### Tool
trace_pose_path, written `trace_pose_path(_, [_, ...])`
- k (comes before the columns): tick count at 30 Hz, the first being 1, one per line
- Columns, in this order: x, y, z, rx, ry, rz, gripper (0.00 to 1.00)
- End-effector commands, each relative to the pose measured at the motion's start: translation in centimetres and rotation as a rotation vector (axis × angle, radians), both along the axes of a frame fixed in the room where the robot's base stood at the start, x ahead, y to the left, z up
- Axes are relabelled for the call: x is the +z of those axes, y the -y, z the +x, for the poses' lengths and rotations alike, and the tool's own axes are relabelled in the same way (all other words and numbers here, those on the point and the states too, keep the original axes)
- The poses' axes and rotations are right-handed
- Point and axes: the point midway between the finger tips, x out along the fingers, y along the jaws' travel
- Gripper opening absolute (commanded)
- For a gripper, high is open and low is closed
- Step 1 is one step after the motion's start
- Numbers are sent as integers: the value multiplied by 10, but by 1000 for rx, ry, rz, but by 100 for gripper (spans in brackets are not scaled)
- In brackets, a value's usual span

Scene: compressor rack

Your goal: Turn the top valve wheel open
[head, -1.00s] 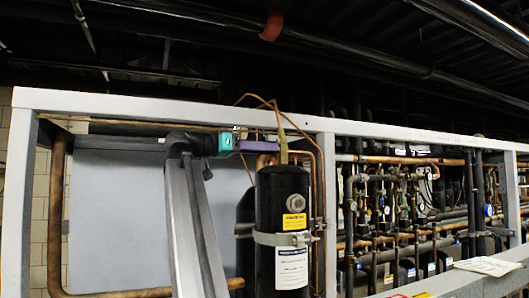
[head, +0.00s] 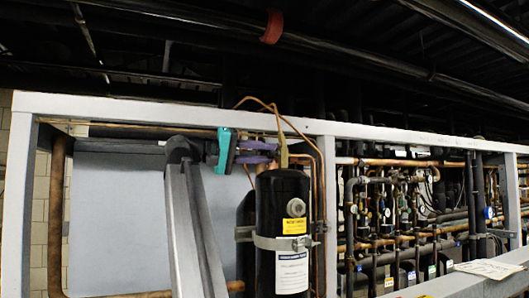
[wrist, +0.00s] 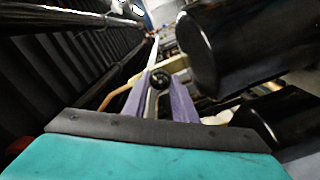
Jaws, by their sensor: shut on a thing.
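The top valve wheel shows in the wrist view as a small dark round knob (wrist: 160,80) at the tips of my purple fingers. My gripper (wrist: 161,88) is shut on it, one finger on each side. In the head view my gripper (head: 272,152), with its teal body and purple fingers, reaches in from the left just above the black cylinder. There the fingers lie one above the other, and I cannot make out the wheel between them. How far the wheel is turned cannot be told.
The black cylinder (head: 268,205) with labels stands just below the fingers and looms close at the right of the wrist view (wrist: 245,50). Thin copper tubes (head: 318,160) curve behind the gripper. The grey frame beam (head: 150,108) runs above. Dense piping fills the right bay.

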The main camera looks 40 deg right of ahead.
Motion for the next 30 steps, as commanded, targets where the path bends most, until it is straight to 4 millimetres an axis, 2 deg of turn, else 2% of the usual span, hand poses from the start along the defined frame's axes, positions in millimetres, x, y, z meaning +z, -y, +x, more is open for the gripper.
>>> trace_pose_path(30, [-3,-1,-2,-2,-877,365,2])
